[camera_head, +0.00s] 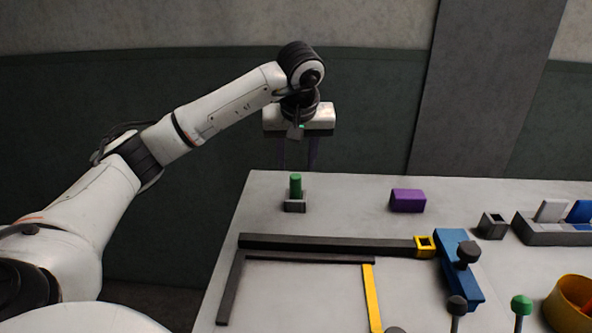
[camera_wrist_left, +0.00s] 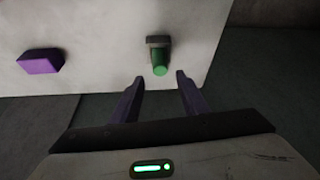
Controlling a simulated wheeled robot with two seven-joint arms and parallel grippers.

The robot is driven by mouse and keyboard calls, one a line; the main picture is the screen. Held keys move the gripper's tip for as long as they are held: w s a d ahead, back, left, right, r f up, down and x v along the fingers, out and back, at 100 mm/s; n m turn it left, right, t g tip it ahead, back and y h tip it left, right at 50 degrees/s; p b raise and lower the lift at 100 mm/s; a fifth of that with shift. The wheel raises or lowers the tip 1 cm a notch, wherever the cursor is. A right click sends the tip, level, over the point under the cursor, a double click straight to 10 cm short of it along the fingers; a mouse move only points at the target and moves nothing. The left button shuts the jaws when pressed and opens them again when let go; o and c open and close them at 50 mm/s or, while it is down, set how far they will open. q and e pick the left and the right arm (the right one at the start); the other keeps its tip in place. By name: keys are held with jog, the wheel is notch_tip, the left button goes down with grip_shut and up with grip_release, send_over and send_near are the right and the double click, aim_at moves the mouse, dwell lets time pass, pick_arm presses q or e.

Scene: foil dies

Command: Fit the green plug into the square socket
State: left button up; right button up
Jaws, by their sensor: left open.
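The green plug (camera_head: 295,186) stands upright at a small grey block (camera_head: 295,205) near the far left of the table. I cannot tell how deep it sits in that block. In the left wrist view the plug (camera_wrist_left: 160,64) shows just beyond the fingertips, with the grey block (camera_wrist_left: 157,41) behind it. My left gripper (camera_head: 298,165) is open and empty, its two purple fingers apart, above or behind the plug. A grey square socket (camera_head: 492,226) with a dark opening stands at the right. My right gripper is not in view.
A purple block (camera_head: 408,201) lies between plug and socket. A dark bar (camera_head: 330,244) with a yellow square end (camera_head: 425,246) meets a blue knobbed piece (camera_head: 452,262). A grey rack (camera_head: 550,233) and a yellow bowl (camera_head: 568,303) stand right. Knobs rise in front.

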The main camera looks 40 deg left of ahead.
pick_arm(q)
jog(key=v, duration=0.7)
jog(key=shift+f, duration=0.15)
